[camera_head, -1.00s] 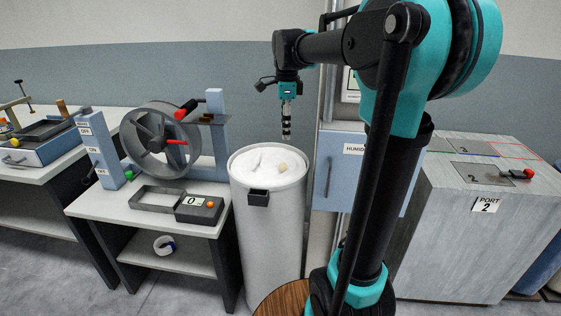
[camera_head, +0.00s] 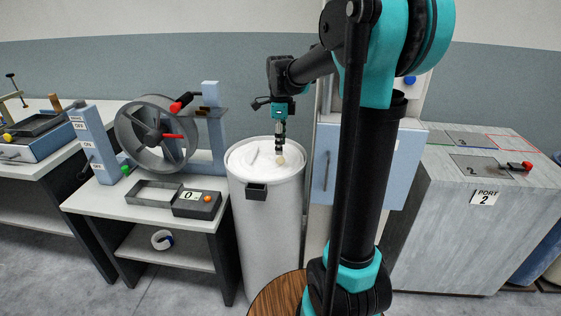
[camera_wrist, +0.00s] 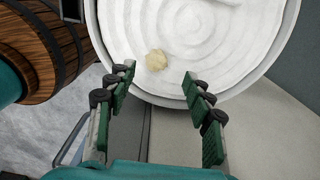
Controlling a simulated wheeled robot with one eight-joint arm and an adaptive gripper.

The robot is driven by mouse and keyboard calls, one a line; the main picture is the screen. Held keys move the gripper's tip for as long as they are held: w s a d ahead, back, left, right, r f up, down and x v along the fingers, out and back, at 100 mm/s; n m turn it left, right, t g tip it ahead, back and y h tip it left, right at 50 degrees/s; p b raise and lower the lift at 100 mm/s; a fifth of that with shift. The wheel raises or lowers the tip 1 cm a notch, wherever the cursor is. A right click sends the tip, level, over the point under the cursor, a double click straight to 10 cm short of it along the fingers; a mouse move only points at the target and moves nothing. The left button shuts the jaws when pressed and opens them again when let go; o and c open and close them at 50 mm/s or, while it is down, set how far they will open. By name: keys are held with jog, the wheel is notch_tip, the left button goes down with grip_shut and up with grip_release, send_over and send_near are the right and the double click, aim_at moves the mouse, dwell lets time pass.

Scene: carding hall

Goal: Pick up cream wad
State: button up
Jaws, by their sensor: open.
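The cream wad (camera_wrist: 156,60) is a small lump lying on the white coiled fibre in the tall can (camera_head: 265,220). In the head view the wad (camera_head: 280,160) shows just below my fingertips. My gripper (camera_head: 279,150) points down over the can, open. In the wrist view my gripper (camera_wrist: 158,78) has its green-padded fingers spread, with the wad between and just beyond the tips. Nothing is held. Whether the fingertips touch the fibre cannot be told.
A whitish roll (camera_wrist: 213,2) lies on the fibre near the can's far side. A bench (camera_head: 110,203) with a wheel device (camera_head: 122,130) stands left of the can. A blue cabinet (camera_head: 325,165) stands close on its right. A wooden barrel (camera_wrist: 45,45) is beside the can.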

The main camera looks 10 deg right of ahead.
aim_at(281, 160)
jog(key=shift+s+f, duration=0.15)
jog(key=shift+f, duration=2.5)
jog(key=shift+c, duration=0.4)
jog(key=c, duration=0.8)
